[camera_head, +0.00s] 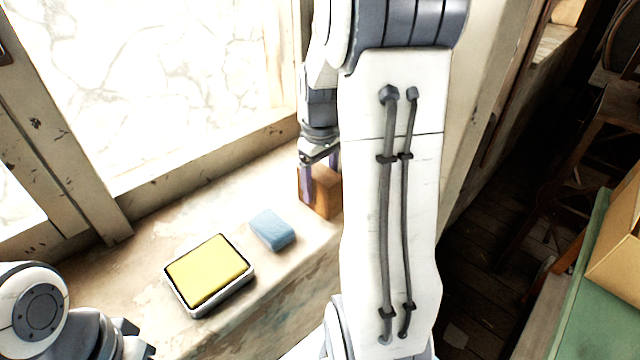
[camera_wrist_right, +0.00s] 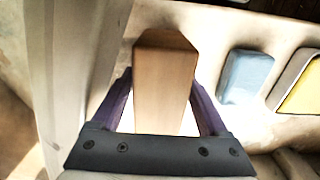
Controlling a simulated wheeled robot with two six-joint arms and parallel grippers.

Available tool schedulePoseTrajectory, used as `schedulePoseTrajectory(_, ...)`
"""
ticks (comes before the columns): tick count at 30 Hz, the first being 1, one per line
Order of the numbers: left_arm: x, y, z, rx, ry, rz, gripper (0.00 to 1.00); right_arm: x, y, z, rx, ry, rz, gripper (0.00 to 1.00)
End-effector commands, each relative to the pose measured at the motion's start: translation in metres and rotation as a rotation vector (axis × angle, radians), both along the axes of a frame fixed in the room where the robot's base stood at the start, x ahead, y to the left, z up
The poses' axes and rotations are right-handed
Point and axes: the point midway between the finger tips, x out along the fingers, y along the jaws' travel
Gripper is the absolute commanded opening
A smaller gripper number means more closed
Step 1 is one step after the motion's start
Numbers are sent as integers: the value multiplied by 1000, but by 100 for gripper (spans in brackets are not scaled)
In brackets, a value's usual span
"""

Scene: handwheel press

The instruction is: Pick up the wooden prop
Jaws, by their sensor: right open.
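The wooden prop (camera_head: 325,193) is a brown upright block on the pale windowsill, partly hidden behind my right arm in the head view. In the right wrist view the prop (camera_wrist_right: 165,85) stands between the two purple fingers of my right gripper (camera_wrist_right: 162,88). The gripper is open, with one finger on each side of the block and a narrow gap visible beside it. In the head view my right gripper (camera_head: 316,188) reaches down at the prop from above. Part of my left arm shows at the lower left, but its fingers do not show.
A blue block (camera_head: 272,229) lies on the sill (camera_head: 140,256) left of the prop. Left of that is a metal tin with a yellow pad (camera_head: 209,271). The window (camera_head: 160,80) rises behind. A green-topped table (camera_head: 590,290) stands at the far right.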

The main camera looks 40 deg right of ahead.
Motion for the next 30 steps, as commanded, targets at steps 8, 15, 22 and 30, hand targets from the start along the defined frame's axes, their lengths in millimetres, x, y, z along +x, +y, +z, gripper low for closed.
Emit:
schedulePoseTrajectory(8,0,0,1,1,1,0,50,0,0,-9,-1,-2,0,78)
schedulePoseTrajectory(15,0,0,1,1,1,0,50,0,0,-9,0,-1,0,9)
schedulePoseTrajectory(22,0,0,1,1,1,0,50,0,0,-8,-1,-2,0,0)
schedulePoseTrajectory(30,0,0,-2,0,0,0,50,1,-1,3,-3,-5,0,0)
